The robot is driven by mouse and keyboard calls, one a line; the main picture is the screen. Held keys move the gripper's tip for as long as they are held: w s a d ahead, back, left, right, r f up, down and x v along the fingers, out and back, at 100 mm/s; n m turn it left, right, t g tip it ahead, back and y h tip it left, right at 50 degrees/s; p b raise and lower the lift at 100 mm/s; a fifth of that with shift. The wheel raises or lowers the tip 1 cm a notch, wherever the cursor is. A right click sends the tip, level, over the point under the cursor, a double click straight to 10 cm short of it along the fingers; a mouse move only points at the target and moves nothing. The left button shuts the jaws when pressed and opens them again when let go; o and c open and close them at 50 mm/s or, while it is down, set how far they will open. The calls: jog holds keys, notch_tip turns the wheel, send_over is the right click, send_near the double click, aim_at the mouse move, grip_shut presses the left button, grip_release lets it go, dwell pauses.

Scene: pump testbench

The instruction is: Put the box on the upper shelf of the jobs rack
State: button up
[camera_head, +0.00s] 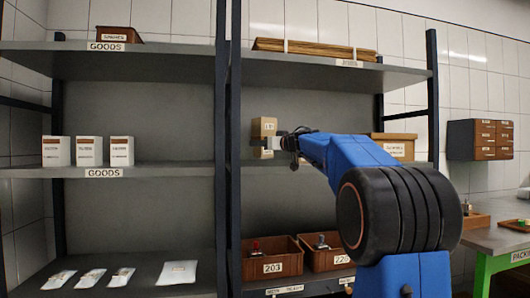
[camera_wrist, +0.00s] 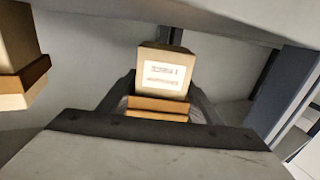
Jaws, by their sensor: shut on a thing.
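The box (camera_head: 264,128) is tan with a pale label and a brown band near its lower part. In the head view it is in the right bay, at the height of the middle shelf (camera_head: 330,169). In the wrist view the box (camera_wrist: 163,73) is in the middle, with a dark finger on each side. My gripper (camera_head: 280,142) is shut on it. I cannot tell whether the box touches the shelf. The right bay's upper shelf (camera_head: 330,72) is above it. Its small front label is too blurred to read.
Flat brown stock (camera_head: 312,48) lies on that upper shelf. A labelled box (camera_head: 394,148) stands right of my gripper on the middle shelf. Brown bins (camera_head: 272,262) stand below. The left bay holds several white boxes (camera_head: 88,152). A wall cabinet (camera_head: 480,139) hangs at right.

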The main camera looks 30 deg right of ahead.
jog(key=shift+f, duration=1.3)
jog(key=shift+f, duration=0.1)
jog(key=o, duration=1.8)
jog(key=shift+c, duration=0.2)
jog(key=shift+s, duration=0.15)
jog(key=s+d, duration=0.1)
jog(key=s, duration=1)
jog(key=shift+s+d, duration=0.15)
jog(key=shift+s, duration=0.2)
